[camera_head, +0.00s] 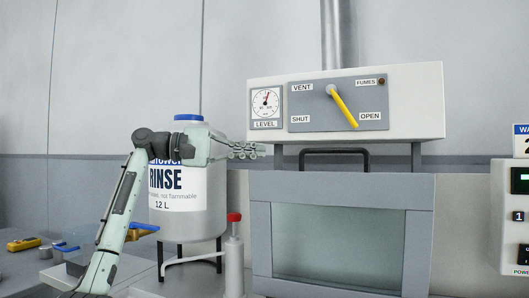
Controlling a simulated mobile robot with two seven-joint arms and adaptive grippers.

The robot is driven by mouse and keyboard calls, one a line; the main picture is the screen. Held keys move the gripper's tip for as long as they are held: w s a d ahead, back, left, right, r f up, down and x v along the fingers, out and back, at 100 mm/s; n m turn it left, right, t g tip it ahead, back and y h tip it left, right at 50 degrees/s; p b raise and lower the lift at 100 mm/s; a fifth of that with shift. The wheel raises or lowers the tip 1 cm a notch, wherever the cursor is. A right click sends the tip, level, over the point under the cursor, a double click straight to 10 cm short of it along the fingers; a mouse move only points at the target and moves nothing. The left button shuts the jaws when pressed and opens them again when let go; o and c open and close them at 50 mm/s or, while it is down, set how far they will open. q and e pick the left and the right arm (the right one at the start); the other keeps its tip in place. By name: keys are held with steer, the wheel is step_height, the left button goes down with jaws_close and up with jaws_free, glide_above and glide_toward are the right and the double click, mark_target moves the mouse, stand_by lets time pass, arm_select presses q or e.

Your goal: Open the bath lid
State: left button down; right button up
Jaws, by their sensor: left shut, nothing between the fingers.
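The bath lid (260,240) is a grey-framed panel with a glass window (340,243), standing in the lower middle. A black bar handle (335,153) runs along its top edge. The lid looks closed. My left gripper (262,150) comes in from the left and points right, its fingers shut and empty. Its tips are a little left of the handle and appear apart from it. My right gripper does not show.
Above the lid, a panel (345,118) carries a yellow lever (342,105) pointing toward OPEN and a level gauge (266,103). A white rinse drum (190,215) stands behind my left arm. A red-topped valve (234,217) is beside the lid. A control box (510,240) is right.

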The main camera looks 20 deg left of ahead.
mark_target(290, 172)
arm_select(q)
steer(key=d, duration=0.8)
steer(key=shift+w+d, duration=0.2)
steer(key=shift+w, duration=0.1)
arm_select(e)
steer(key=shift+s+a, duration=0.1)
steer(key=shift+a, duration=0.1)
